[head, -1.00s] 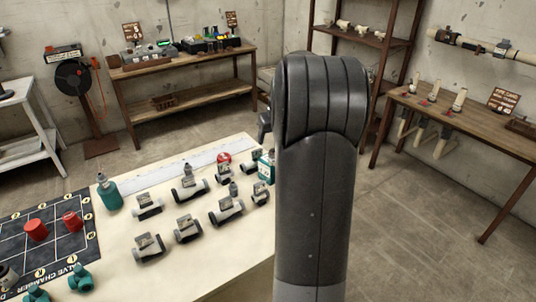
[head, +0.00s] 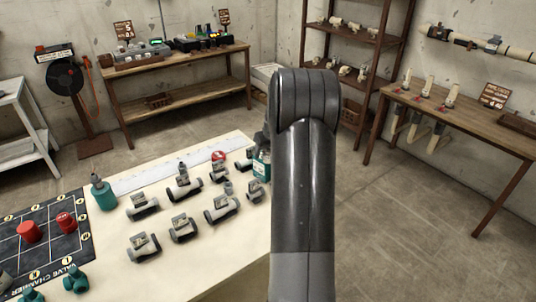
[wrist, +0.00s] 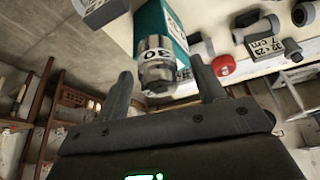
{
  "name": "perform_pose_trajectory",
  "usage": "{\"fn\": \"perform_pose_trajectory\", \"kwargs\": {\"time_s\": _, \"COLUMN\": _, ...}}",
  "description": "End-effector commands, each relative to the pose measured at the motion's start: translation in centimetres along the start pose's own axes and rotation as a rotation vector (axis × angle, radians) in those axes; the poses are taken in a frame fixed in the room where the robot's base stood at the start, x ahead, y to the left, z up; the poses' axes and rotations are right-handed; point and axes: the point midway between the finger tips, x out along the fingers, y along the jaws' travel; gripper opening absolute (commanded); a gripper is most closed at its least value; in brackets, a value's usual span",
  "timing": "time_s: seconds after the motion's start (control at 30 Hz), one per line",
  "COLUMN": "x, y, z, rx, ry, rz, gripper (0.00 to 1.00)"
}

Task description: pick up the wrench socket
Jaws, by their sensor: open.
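The wrench socket (wrist: 157,66) is a silver metal cylinder marked "30", beside a teal block (wrist: 153,22) in the wrist view. My gripper (wrist: 161,68) is open, with a dark finger on each side of the socket and visible gaps between. How the socket joins the block is unclear. In the head view the teal block (head: 261,167) stands at the table's right edge, partly behind my arm. The socket is not clear there, and my gripper is mostly hidden by my arm.
Several grey pipe fittings (head: 222,209) stand on the cream table (head: 205,258). A red round object (wrist: 223,65) lies close to the gripper. A teal bottle-like item (head: 104,194) and a dark grid mat (head: 45,262) are at left. Floor at right is clear.

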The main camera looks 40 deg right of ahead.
Motion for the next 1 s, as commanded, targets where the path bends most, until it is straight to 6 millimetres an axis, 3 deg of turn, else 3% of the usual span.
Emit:
{"fn": "perform_pose_trajectory", "kwargs": {"time_s": 0.1, "x": 1.38, "y": 0.0, "z": 0.01, "rx": 0.0, "ry": -0.001, "rz": -0.001, "gripper": 0.63}}
{"fn": "perform_pose_trajectory", "kwargs": {"time_s": 0.33, "x": 1.46, "y": 0.02, "z": -0.04, "rx": 0.0, "ry": 0.001, "rz": 0.0, "gripper": 0.62}}
{"fn": "perform_pose_trajectory", "kwargs": {"time_s": 1.0, "x": 1.4, "y": 0.03, "z": -0.07, "rx": 0.0, "ry": 0.001, "rz": 0.0, "gripper": 0.07}}
